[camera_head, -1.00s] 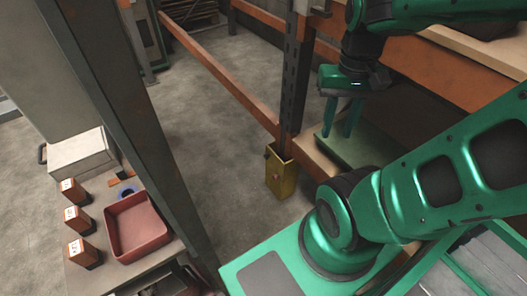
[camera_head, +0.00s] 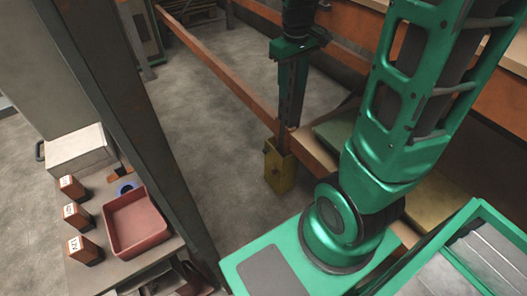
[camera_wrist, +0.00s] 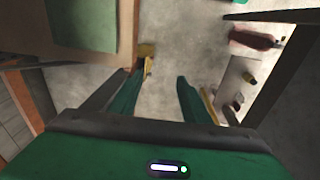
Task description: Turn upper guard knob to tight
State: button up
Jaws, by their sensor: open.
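The yellow guard (camera_head: 280,174) stands at the foot of the dark rack post in the head view. Small dark marks show on its face, but I cannot make out which is the upper knob or how it is turned. In the wrist view a yellow patch, likely the guard (camera_wrist: 147,49), lies beyond the left fingertip. My gripper (camera_wrist: 163,78) is open and empty, with floor showing between its fingers. In the head view it hangs above the guard, in front of the post, and its fingers are hard to tell from the post.
An orange beam (camera_head: 225,72) runs to the post from the upper left. A green board (camera_head: 335,132) lies on the shelf to the right. A table at left carries a red tray (camera_head: 138,222), several orange-and-black blocks and a pale box (camera_head: 80,150). A dark column stands between.

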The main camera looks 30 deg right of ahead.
jog(key=w+d+f+n, duration=0.2)
jog(key=w+f+n, duration=0.2)
jog(key=w+f, duration=0.6)
jog(key=n+g+h, duration=0.1)
jog(key=n+h, duration=0.2)
jog(key=n, duration=0.6)
send_over(264, 150)
jog(key=a, duration=0.4)
notch_tip(264, 150, down, 25)
jog(key=d+f+n, duration=0.1)
jog(key=f, duration=0.7)
jog(key=d+f+n, duration=0.1)
jog(key=f+n, duration=0.1)
jog(key=f, duration=0.6)
jog(key=d+f+n, duration=0.1)
jog(key=f+n, duration=0.1)
jog(key=f, duration=0.7)
jog(key=shift+d+h, duration=0.3)
jog(key=shift+d, duration=0.05)
jog(key=shift+r, duration=0.1)
jog(key=c, duration=1)
